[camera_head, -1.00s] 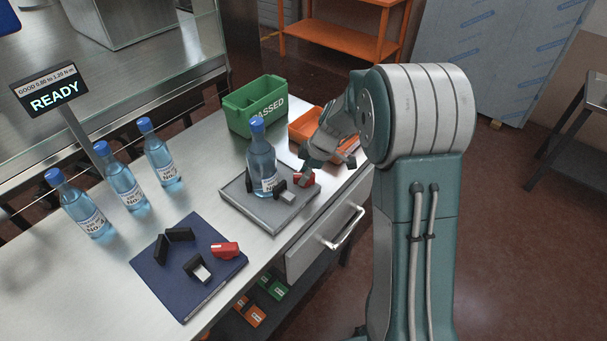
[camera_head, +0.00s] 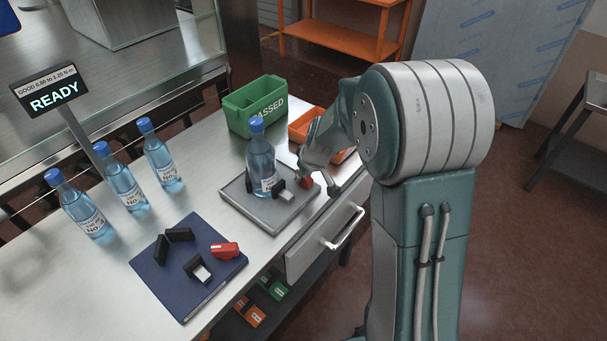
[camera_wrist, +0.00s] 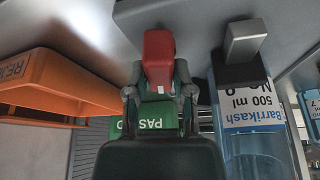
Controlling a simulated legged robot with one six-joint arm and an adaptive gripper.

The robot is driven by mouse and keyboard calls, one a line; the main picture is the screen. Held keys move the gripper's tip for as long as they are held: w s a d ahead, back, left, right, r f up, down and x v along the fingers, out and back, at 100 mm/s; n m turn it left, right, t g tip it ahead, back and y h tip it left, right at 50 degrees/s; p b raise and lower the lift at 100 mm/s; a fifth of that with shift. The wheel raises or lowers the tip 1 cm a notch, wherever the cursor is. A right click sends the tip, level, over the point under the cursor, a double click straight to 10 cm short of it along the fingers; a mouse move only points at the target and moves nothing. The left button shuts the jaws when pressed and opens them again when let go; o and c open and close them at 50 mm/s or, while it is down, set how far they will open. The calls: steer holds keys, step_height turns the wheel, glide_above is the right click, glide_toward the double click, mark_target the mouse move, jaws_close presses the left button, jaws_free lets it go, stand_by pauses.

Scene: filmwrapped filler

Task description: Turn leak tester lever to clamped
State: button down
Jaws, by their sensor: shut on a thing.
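The leak tester (camera_head: 250,210) is a grey plate on the steel bench, with black jaw blocks (camera_head: 279,187) at the sides of an upright blue-capped bottle (camera_head: 262,165). Its red lever (camera_head: 305,182) is at the plate's right side, partly hidden by my gripper (camera_head: 312,177). In the wrist view, upside down, the red lever (camera_wrist: 158,52) sits between the two fingers of my gripper (camera_wrist: 160,93), which is shut on it. The bottle (camera_wrist: 255,140) stands to the right there, beside a black block with a grey end (camera_wrist: 245,40). I cannot tell whether the jaws touch the bottle.
A green PASSED bin (camera_head: 255,105) and an orange bin (camera_head: 303,125) stand behind the tester. Several bottles (camera_head: 122,185) stand at left by a READY display (camera_head: 50,93). A blue board (camera_head: 165,275) in front holds black pieces and a red handle (camera_head: 225,249).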

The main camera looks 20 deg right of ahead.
steer(key=shift+s+f+m+h, duration=0.1)
steer(key=shift+m+h, duration=0.5)
steer(key=shift+m, duration=0.85)
steer(key=shift+m+h, duration=0.6)
steer(key=shift+m, duration=1.15)
steer(key=shift+c, duration=2.4)
jaws_free()
steer(key=shift+r, duration=0.45)
steer(key=v, duration=1.1)
steer(key=shift+s+a, duration=0.15)
steer(key=shift+s, duration=0.05)
steer(key=shift+f, duration=0.1)
